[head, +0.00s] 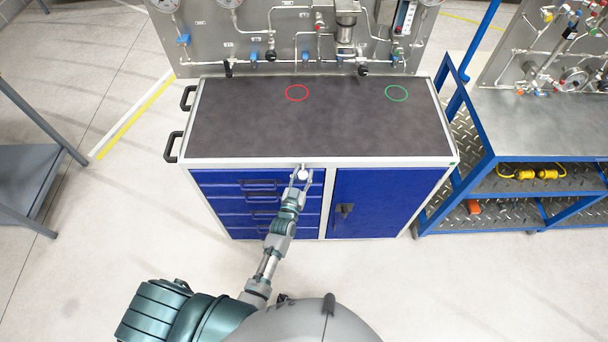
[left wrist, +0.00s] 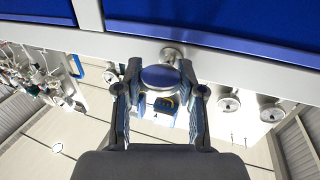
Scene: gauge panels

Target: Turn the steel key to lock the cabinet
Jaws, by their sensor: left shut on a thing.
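The cabinet (head: 258,202) is a white-framed workbench with blue drawers on the left and a blue door (head: 375,200) on the right. The small steel key (head: 303,174) sits at the top of the front frame, near the upper right corner of the drawers. My left gripper (head: 302,178) is around it, shut on it. In the left wrist view the key's round head (left wrist: 162,77) lies between the two fingers of my left gripper (left wrist: 160,70), with its stem reaching the pale frame (left wrist: 120,47). The key's exact turn angle is hard to tell. My right gripper is not in view.
The dark benchtop (head: 350,130) bears a red ring (head: 297,93) and a green ring (head: 397,93) and is otherwise clear. A gauge panel (head: 270,30) stands behind. A blue-framed shelf cart (head: 540,185) is at the right. A grey table (head: 25,180) is at the left.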

